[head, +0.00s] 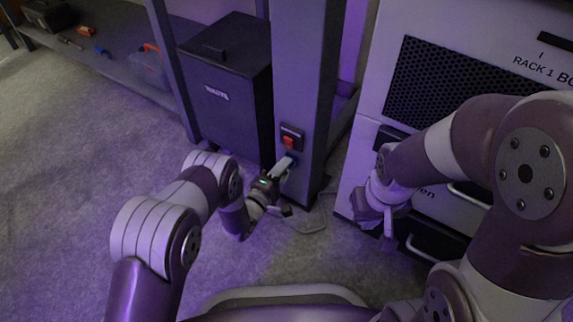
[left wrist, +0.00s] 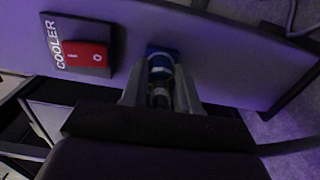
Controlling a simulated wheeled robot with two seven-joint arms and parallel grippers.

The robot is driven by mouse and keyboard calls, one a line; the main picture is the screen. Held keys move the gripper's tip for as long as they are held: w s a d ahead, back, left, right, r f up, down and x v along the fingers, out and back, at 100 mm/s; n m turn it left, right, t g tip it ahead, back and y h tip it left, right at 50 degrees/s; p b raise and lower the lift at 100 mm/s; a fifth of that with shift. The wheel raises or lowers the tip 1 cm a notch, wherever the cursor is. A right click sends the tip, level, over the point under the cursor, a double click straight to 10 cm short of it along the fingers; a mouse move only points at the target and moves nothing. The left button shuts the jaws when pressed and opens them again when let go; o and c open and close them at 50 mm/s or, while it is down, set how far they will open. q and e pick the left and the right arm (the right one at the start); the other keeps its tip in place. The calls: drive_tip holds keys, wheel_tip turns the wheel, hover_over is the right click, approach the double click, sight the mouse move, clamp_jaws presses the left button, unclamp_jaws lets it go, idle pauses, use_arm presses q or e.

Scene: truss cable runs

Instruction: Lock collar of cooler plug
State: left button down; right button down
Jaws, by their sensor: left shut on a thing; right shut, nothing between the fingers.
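The cooler plug (left wrist: 160,96) shows in the left wrist view between the fingers of my left gripper (left wrist: 160,92). Its collar area looks pale and sits against a blue socket (left wrist: 162,55) on the grey post. My left gripper (head: 284,168) is shut on the plug at the post in the head view, where the gripper hides most of the plug. How the collar is turned cannot be made out. My right gripper (head: 388,228) is shut and empty, in front of the rack at the right.
A red rocker switch (left wrist: 87,54) labelled COOLER is beside the socket on the post (head: 300,90). A dark bin (head: 225,100) stands left of the post. The rack (head: 365,150) stands at the right. A cable (head: 310,229) lies on the carpet below the plug.

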use_arm(q)
drive_tip(key=shift+w+r, duration=0.1)
drive_tip(key=shift+w, duration=0.05)
drive_tip(key=m, duration=0.2)
drive_tip(key=shift+d+m, duration=0.15)
drive_tip(key=shift+m, duration=0.25)
drive_tip(key=shift+w+m, duration=0.15)
drive_tip(key=shift+m, duration=0.95)
drive_tip(key=c, duration=0.8)
unclamp_jaws()
drive_tip(key=shift+r, duration=0.1)
drive_tip(key=shift+f+p, duration=0.2)
drive_tip(key=shift+p, duration=0.1)
